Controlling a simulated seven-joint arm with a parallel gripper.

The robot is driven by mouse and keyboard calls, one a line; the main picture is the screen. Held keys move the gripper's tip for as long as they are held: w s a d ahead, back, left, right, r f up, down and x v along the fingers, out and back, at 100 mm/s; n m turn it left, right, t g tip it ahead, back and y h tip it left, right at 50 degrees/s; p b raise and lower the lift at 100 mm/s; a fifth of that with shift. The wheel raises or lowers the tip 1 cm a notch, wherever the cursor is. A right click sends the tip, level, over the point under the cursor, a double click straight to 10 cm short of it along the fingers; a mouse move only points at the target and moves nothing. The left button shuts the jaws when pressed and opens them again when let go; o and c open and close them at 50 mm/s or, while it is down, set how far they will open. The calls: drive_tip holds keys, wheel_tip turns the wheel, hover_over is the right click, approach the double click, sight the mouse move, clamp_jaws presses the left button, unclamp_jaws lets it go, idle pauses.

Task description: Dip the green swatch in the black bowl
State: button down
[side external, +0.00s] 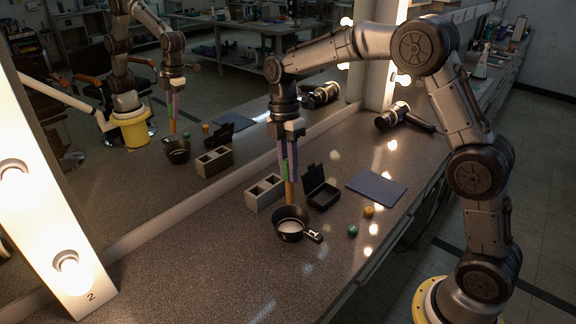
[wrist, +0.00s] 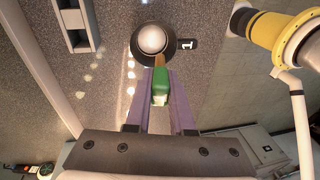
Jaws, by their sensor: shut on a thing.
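My gripper (side external: 288,178) points down with purple fingers, shut on the green swatch (wrist: 160,88). A tan-orange lower part (side external: 289,192) extends below the fingers; it also shows in the wrist view (wrist: 159,61). The black bowl (side external: 277,228) stands on the counter directly below, with pale, whitish contents. It also shows in the wrist view (wrist: 140,52), with a tag marked 1 beside it.
A grey two-hole block (side external: 265,193) and an open black box (side external: 321,194) stand behind the bowl. A mirror runs along the back. The front-left counter is clear.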

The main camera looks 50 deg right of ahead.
drive_tip(key=shift+f, duration=5)
wheel_tip(320, 180, up, 6)
drive_tip(key=shift+w+d, duration=0.3)
drive_tip(key=shift+w, duration=0.15)
drive_tip(key=shift+r, duration=2.5)
